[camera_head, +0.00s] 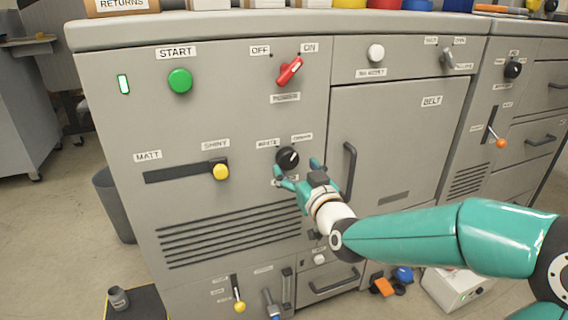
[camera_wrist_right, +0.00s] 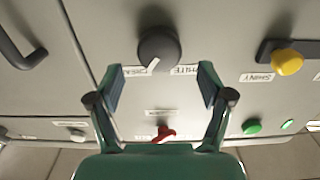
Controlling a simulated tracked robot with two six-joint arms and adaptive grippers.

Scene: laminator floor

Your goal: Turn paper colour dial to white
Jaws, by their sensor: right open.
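The paper colour dial (camera_head: 287,158) is a round black knob on the grey machine front, below the WHITE label (camera_head: 268,143) on its left and another label, which seems to read CREAM (camera_head: 302,137), on its right. Its white pointer mark leans up and right, toward the right label. In the upside-down right wrist view the dial (camera_wrist_right: 158,48) sits just beyond my fingertips, its mark toward the left label. My teal right gripper (camera_head: 296,170) is open, its fingers apart near the dial's lower side. I see no contact. My left gripper is not in view.
A red power switch (camera_head: 289,71) and green START button (camera_head: 180,80) are above. A yellow-knobbed slider (camera_head: 220,171) lies left, and the BELT door handle (camera_head: 349,170) stands close on the right. A grey bin (camera_head: 113,205) is on the floor at left.

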